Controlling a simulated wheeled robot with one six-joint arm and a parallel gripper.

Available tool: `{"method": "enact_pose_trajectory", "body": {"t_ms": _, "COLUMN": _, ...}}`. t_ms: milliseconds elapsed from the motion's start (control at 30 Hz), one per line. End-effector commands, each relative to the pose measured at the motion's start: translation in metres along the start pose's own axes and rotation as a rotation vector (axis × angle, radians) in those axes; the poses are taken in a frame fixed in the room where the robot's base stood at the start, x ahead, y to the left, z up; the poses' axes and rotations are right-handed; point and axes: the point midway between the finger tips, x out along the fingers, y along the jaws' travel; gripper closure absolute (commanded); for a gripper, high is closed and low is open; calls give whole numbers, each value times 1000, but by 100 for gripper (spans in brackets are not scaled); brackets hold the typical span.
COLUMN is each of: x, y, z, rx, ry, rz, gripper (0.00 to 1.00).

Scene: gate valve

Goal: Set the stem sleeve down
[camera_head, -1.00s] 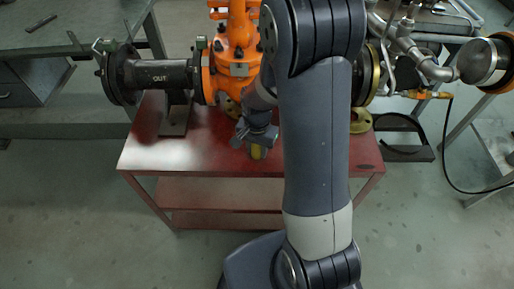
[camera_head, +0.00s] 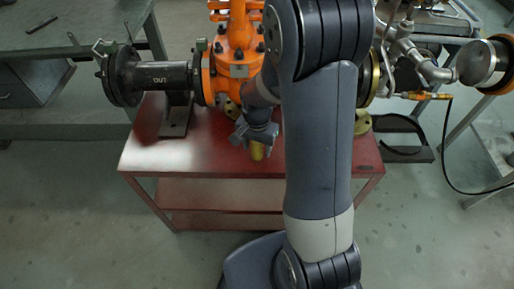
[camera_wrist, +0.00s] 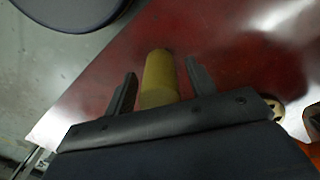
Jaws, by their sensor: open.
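The stem sleeve is a dull yellow cylinder. In the wrist view the sleeve (camera_wrist: 160,76) lies between my two dark fingers, with a visible gap on each side. My gripper (camera_wrist: 162,88) is open around it, and the red tabletop shows behind. In the head view the sleeve (camera_head: 258,152) shows just below my gripper (camera_head: 256,141), over the front part of the red table (camera_head: 215,160). Its contact with the tabletop is hard to make out.
The orange gate valve (camera_head: 232,68) stands behind my gripper, with a dark pipe spool (camera_head: 158,75) on its left. Brass flanges and grey pipework (camera_head: 425,65) are at right. The table's front left is clear. My arm hides part of the table.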

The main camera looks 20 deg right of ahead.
Motion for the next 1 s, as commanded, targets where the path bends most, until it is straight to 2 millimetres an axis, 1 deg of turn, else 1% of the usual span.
{"method": "enact_pose_trajectory", "body": {"t_ms": 33, "x": -14, "y": -1, "z": -1, "rx": 0, "ry": 4, "rz": -4, "gripper": 47}}
{"method": "enact_pose_trajectory", "body": {"t_ms": 200, "x": -52, "y": -1, "z": -1, "rx": 0, "ry": 4, "rz": -4, "gripper": 47}}
{"method": "enact_pose_trajectory", "body": {"t_ms": 300, "x": -72, "y": -1, "z": -1, "rx": 0, "ry": 4, "rz": -4, "gripper": 47}}
{"method": "enact_pose_trajectory", "body": {"t_ms": 433, "x": -91, "y": 0, "z": 0, "rx": 0, "ry": 3, "rz": -3, "gripper": 47}}
{"method": "enact_pose_trajectory", "body": {"t_ms": 600, "x": -103, "y": 0, "z": 0, "rx": 0, "ry": 1, "rz": -1, "gripper": 47}}
{"method": "enact_pose_trajectory", "body": {"t_ms": 1000, "x": -104, "y": 0, "z": 0, "rx": 0, "ry": 0, "rz": 0, "gripper": 47}}
